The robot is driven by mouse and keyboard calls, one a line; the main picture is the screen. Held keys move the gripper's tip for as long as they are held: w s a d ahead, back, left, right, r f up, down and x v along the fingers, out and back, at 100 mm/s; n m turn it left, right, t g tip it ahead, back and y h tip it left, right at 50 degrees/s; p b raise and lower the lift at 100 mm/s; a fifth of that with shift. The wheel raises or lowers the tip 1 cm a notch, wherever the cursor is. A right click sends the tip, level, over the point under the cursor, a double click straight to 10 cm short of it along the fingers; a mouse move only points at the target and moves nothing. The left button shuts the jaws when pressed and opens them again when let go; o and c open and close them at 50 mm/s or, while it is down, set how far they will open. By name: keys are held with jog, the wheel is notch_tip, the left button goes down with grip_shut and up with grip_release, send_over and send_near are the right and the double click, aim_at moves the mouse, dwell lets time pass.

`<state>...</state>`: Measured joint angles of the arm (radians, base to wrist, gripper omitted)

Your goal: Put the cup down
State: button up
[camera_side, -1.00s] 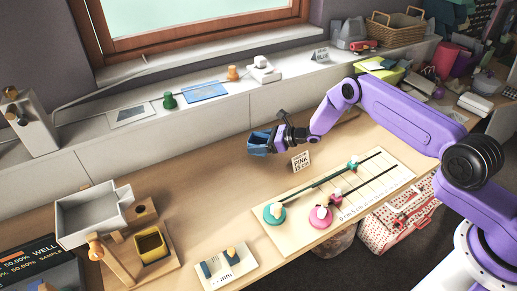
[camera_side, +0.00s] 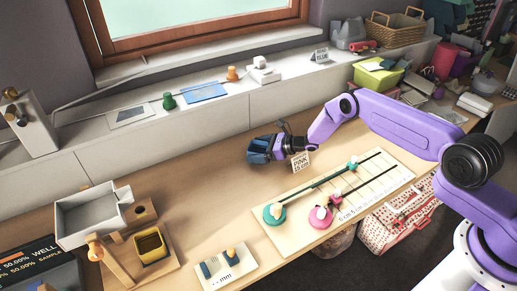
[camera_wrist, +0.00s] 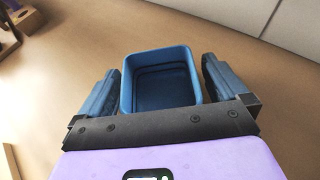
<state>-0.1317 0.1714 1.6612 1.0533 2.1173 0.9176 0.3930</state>
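The cup (camera_wrist: 160,55) is a small blue, square-rimmed, open-topped vessel. In the wrist view it stands upright between the two fingers and looks empty inside. My gripper (camera_wrist: 161,88) has one dark blue finger on each side of it, with slim gaps showing between fingers and walls, so it looks open around the cup. In the side view my gripper (camera_side: 261,150) is low over the wooden table, and its fingers mostly hide the cup. The cup appears to be at the table surface, though its base is hidden.
The board with the sliders (camera_side: 290,226) lies in front and to the right. A grey tray (camera_side: 72,232) and a yellow-rimmed box (camera_side: 151,262) are at left. The table left of my gripper is bare.

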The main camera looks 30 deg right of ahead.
aim_at(266, 147)
jog(key=shift+r, duration=0.1)
jog(key=shift+s+d+r, duration=0.25)
jog(key=shift+s+d, duration=0.1)
jog(key=shift+d, duration=0.1)
jog(key=shift+v, duration=0.95)
notch_tip(266, 147, up, 7)
jog(key=shift+a, duration=0.1)
